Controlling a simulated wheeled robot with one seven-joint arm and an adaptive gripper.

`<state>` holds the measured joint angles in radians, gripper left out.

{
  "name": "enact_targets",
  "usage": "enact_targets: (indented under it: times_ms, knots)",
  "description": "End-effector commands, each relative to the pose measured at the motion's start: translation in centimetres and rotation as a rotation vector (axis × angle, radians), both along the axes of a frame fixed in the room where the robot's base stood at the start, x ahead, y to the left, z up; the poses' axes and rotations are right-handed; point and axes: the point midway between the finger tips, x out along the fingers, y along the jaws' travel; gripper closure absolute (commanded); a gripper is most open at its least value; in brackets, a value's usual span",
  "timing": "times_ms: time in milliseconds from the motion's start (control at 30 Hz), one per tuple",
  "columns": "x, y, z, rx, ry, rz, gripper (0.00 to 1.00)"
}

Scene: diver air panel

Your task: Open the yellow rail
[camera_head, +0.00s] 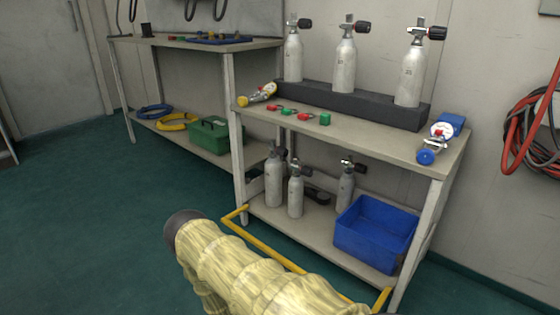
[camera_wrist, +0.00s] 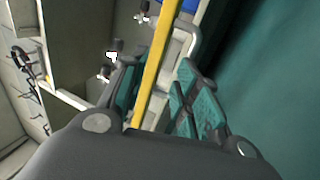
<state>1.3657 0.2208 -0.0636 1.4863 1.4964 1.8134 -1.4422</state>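The yellow rail (camera_head: 262,244) is a thin bar with bent ends, running along the front of the bench's lower shelf. My padded arm hides part of it in the head view. In the wrist view the rail (camera_wrist: 158,58) runs lengthwise between the two fingers of my gripper (camera_wrist: 158,98). The fingers are apart, with dark teal pads. The left finger looks close to the rail, and a gap shows between the rail and the right finger. I cannot tell whether either finger touches it. My gripper is hidden in the head view.
The lower shelf (camera_head: 275,212) holds small grey cylinders (camera_head: 295,195) and a blue bin (camera_head: 375,232). Three tall cylinders (camera_head: 345,66) stand in a dark block above. Blue and yellow regulators lie on the top. A green box (camera_head: 210,135) sits left. The teal floor (camera_head: 90,230) is clear.

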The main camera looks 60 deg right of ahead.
Motion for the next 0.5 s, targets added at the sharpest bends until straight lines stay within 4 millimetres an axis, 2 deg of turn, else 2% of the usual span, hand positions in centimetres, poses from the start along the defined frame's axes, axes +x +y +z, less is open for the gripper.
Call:
enact_targets:
  times_ms: [100, 300, 500]
  knots:
    - [0.2, 2.4, 0.0, 0.0, 0.002, 0.002, 0.69]
    - [0.6, 5.6, 0.0, 0.0, 0.002, 0.002, 0.69]
    - [0.7, 7.4, 0.0, 0.0, 0.001, 0.0, 0.69]
